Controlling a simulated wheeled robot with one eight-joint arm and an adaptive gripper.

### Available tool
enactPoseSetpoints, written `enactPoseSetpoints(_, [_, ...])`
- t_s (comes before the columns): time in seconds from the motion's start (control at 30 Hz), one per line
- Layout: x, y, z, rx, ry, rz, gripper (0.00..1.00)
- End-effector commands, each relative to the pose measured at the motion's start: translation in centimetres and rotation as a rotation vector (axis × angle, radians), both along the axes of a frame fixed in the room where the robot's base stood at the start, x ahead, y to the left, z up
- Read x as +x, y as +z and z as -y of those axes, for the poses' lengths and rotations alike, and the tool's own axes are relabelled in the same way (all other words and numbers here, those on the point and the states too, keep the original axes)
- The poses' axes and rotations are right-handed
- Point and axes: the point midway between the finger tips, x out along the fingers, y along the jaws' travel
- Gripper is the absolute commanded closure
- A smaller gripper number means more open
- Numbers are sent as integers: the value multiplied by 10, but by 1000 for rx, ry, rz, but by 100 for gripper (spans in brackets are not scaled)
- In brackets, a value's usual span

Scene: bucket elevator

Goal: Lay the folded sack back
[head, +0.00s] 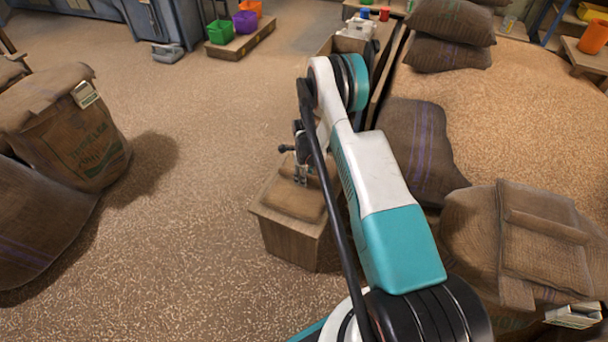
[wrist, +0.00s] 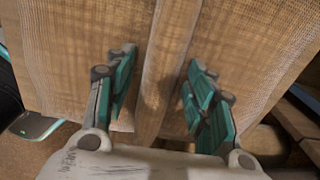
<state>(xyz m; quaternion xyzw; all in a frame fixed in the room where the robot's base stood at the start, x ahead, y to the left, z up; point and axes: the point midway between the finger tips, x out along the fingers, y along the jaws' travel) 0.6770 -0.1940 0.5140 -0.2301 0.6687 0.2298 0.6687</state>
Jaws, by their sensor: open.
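A folded brown sack (head: 293,202) lies flat on top of a small wooden box (head: 290,243) in the middle of the head view. My gripper (head: 301,172) points down just over its far part, partly hidden by my arm. In the wrist view, woven brown sackcloth (wrist: 70,55) fills most of the picture, with a raised strip or fold (wrist: 165,60) running down its middle. My open gripper (wrist: 162,72) has one finger on each side of this strip. I cannot tell whether the fingers touch the cloth.
Full sacks stand at left (head: 85,135) and right (head: 470,235); the right one has folded cloth (head: 545,240) and booklets on top. A stuffed sack (head: 415,145) leans by the grain bed (head: 520,110). Coloured buckets (head: 245,22) stand behind. The floor left of the box is clear.

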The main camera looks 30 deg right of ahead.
Motion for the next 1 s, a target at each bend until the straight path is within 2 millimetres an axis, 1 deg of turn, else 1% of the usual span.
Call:
enactPoseSetpoints(0.07, [0,2,0,0,0,0,50])
enactPoseSetpoints(0.17, [0,11,0,0,0,0,50])
enactPoseSetpoints(0.27, [0,28,0,0,0,0,50])
enactPoseSetpoints(0.5, [0,79,0,0,0,0,50])
enactPoseSetpoints(0.6, [0,96,0,0,0,0,50])
enactPoseSetpoints(0.7, [0,110,0,0,0,0,50])
enactPoseSetpoints(0.87, [0,122,0,0,2,0,50])
enactPoseSetpoints(0.93, [1,129,-1,-1,15,3,50])
enactPoseSetpoints(0.97, [2,134,-2,-2,27,7,50])
enactPoseSetpoints(1.0, [3,144,-4,-4,51,12,50])
